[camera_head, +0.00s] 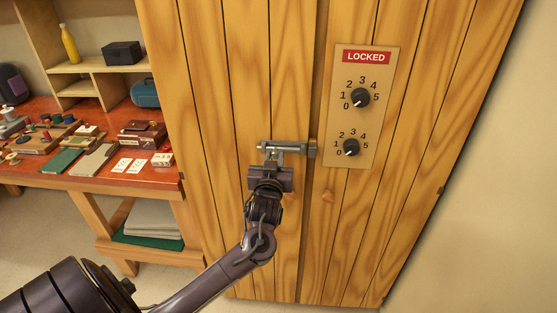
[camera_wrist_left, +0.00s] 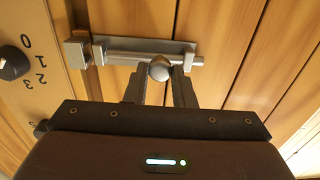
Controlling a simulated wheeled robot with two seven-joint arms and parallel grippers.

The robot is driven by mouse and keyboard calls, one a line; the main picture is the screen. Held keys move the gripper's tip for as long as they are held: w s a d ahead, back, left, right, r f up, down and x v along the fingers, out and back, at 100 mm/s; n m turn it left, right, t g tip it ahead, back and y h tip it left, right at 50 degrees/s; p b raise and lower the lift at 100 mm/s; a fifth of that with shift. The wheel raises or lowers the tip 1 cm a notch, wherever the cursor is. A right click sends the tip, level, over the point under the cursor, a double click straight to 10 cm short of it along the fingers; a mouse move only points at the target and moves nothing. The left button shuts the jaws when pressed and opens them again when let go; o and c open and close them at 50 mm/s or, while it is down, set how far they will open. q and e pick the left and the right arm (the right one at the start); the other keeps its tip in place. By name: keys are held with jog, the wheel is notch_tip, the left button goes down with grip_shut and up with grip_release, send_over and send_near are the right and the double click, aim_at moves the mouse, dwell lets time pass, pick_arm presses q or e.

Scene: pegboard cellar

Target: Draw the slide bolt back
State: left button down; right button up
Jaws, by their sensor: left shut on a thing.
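The metal slide bolt (camera_head: 285,147) is mounted across the seam of a wooden plank door (camera_head: 230,90). Its right end reaches the catch (camera_head: 312,149) on the right side of the seam. In the left wrist view the bolt's bar (camera_wrist_left: 130,57) runs to the catch (camera_wrist_left: 76,52) at left. My left gripper (camera_head: 279,158) is at the bolt from below. In the left wrist view its fingers (camera_wrist_left: 160,82) are shut on the round bolt knob (camera_wrist_left: 159,68). The fingers partly hide the knob's lower side. My right gripper is out of view.
A panel (camera_head: 372,120) with a red LOCKED sign (camera_head: 366,57) and two dials, the upper (camera_head: 361,97) and lower (camera_head: 351,148), is right of the bolt. A table (camera_head: 150,182) holding several small items stands at left.

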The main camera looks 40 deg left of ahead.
pick_arm(q)
jog(key=c, duration=1.5)
grip_release()
jog(key=shift+s+a, duration=0.1)
jog(key=shift+a, duration=0.05)
jog(key=o, duration=0.3)
jog(key=shift+s+a, duration=0.1)
jog(key=shift+a, duration=0.05)
jog(key=shift+d, duration=0.2)
jog(key=shift+s+d+f, duration=0.1)
jog(key=shift+s+d, duration=0.15)
jog(key=shift+s, duration=0.1)
jog(key=b+v, duration=0.2)
jog(key=v, duration=0.4)
jog(key=shift+s, duration=0.35)
jog(key=shift+d, duration=0.1)
